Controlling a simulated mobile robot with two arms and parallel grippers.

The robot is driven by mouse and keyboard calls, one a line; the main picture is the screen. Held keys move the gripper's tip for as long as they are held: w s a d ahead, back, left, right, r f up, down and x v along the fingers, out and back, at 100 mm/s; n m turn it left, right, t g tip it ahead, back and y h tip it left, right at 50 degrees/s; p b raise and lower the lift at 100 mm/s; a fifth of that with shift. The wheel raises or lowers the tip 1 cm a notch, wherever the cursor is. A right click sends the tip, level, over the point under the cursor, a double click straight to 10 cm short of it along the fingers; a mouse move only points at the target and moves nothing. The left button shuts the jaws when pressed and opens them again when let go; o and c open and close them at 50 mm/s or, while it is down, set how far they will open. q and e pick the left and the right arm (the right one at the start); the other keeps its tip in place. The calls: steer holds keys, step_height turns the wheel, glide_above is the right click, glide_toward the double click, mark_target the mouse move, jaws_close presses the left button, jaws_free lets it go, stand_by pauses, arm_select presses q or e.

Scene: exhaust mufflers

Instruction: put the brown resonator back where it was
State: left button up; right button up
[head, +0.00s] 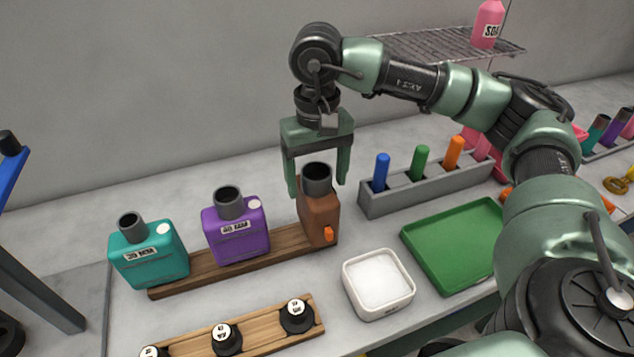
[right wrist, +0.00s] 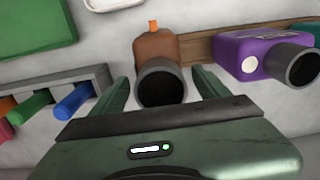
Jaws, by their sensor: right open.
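The brown resonator (head: 319,214) stands upright at the right end of a wooden strip (head: 190,277), with its dark neck up and an orange plug low on its front. My right gripper (head: 318,190) is open around the upper part of it, one finger on each side. In the right wrist view the brown resonator (right wrist: 158,60) shows between the open fingers (right wrist: 162,88), with a visible gap to each. A purple resonator (head: 236,232) and a teal one (head: 148,255) stand on the same strip to its left. My left gripper is not seen.
A grey rack (head: 430,187) with blue, green and orange sticks stands right of the brown resonator. A white dish (head: 378,284) and a green tray (head: 455,245) lie in front. A front wooden strip (head: 262,329) holds black knobs. A wire shelf (head: 445,43) is behind.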

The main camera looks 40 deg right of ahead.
step_height(320, 180, up, 11)
steer(key=shift+f, duration=0.15)
stand_by(0.5)
